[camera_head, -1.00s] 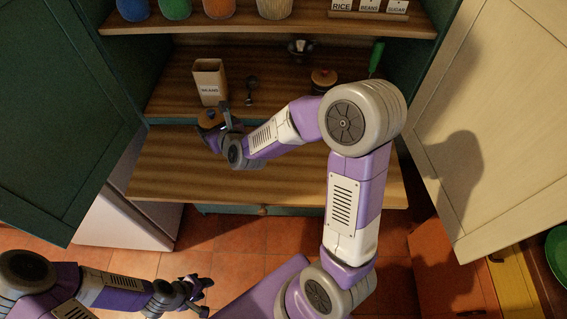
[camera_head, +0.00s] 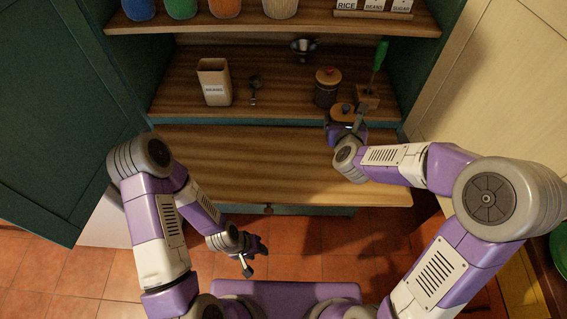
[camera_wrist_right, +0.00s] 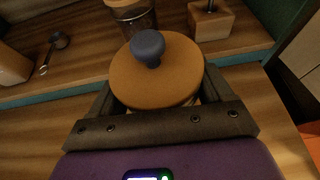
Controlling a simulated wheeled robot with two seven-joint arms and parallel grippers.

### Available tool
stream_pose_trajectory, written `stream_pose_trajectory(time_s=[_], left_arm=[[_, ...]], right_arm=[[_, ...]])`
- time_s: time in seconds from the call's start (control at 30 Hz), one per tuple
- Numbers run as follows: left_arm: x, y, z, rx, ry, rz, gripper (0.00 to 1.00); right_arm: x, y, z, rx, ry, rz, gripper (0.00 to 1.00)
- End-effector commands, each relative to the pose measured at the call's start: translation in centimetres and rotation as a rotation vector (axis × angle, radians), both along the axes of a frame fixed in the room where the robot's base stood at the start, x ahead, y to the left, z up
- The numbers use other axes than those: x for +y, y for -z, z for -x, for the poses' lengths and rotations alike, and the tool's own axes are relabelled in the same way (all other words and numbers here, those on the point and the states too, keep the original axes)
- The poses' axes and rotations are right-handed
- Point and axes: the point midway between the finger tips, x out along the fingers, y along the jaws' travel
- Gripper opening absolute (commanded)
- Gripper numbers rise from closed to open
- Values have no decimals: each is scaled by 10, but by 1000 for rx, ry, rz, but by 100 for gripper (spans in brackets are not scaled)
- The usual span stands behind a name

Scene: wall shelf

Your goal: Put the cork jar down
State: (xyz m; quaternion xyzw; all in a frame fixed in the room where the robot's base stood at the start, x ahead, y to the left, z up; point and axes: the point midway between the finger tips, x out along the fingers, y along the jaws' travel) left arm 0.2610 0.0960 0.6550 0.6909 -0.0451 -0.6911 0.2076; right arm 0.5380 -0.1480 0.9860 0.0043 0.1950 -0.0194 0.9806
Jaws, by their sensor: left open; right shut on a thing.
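The cork jar (camera_head: 342,112) has a round cork lid with a dark knob. My right gripper (camera_head: 346,130) is shut on it at the right front edge of the cabinet's lower shelf. In the right wrist view the cork lid (camera_wrist_right: 158,75) fills the space between the two fingers, and the jar's body is mostly hidden under it. I cannot tell whether its base touches a surface. My left gripper (camera_head: 253,254) is open and empty, low in front of the cabinet, away from the jar.
A second lidded jar (camera_head: 327,88) and a wooden block (camera_head: 367,98) with a green-handled tool stand close behind the held jar. A beans container (camera_head: 214,82), a scoop (camera_head: 255,88) and a metal funnel (camera_head: 303,48) are further off. The front board (camera_head: 250,160) is largely clear.

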Motion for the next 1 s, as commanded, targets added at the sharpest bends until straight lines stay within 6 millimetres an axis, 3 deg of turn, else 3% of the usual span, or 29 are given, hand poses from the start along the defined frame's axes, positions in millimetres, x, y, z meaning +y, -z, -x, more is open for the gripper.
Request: stream_pose_trajectory(time_s=[0.03,0.23,0.5,0.73,1.0], left_arm=[[0,0,0,0,-1,0,43],[0,-1,0,0,-1,0,43],[0,-2,0,0,0,0,43],[0,-1,0,0,0,0,43],[0,11,0,0,0,0,43]], right_arm=[[17,-8,0,-6,8,-1,34],[75,-30,17,-8,129,2,34],[133,-40,76,-5,292,4,34],[147,-37,103,-2,349,3,34],[147,10,105,-1,353,4,34]])
